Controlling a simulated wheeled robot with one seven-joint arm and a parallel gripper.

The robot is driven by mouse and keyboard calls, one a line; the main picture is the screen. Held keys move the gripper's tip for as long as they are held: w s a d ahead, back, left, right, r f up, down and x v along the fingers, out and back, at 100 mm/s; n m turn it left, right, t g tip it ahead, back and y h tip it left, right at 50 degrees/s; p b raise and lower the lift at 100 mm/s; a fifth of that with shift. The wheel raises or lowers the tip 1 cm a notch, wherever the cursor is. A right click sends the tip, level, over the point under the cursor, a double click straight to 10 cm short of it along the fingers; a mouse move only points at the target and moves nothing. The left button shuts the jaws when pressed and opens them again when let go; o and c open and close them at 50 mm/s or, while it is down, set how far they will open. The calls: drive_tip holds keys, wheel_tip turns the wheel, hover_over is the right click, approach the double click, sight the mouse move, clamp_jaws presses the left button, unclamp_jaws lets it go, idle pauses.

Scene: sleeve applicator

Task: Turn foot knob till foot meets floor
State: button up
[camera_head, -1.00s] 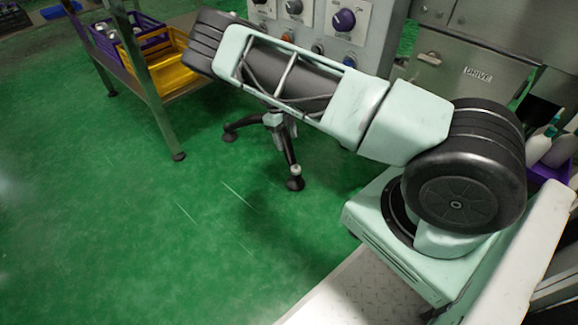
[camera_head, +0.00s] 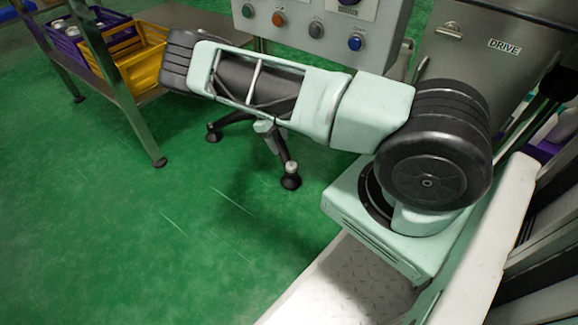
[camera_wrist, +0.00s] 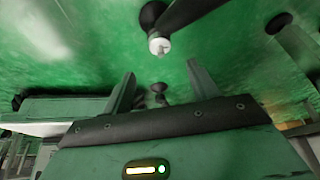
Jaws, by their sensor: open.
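The foot knob (camera_wrist: 159,44) is a small pale cap near the top of the wrist view, by a dark leg (camera_wrist: 187,14) and a round black foot (camera_wrist: 152,14). In the head view the pale foot knob (camera_head: 291,168) stands above a black foot pad (camera_head: 290,182) at the end of a stand leg. Whether the pad touches the green floor (camera_head: 120,240) is unclear. My gripper (camera_wrist: 160,70) is open and empty, its fingers apart; in the picture the knob lies beyond the fingertips, outside them. My gripper is hidden in the head view.
Another black foot (camera_head: 213,136) stands left of the knob. A grey control panel (camera_head: 330,52) with buttons is behind my arm. A steel table (camera_head: 128,95) with yellow (camera_head: 146,72) and purple crates is at upper left. The floor at lower left is clear.

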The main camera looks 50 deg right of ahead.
sight(291, 165)
drive_tip(key=b+x, duration=0.4)
drive_tip(key=x, duration=0.6)
drive_tip(key=shift+s+f+b, duration=0.15)
drive_tip(key=shift+f+b, duration=0.05)
drive_tip(key=shift+b, duration=0.15)
drive_tip(key=shift+d, duration=0.1)
drive_tip(key=c, duration=1)
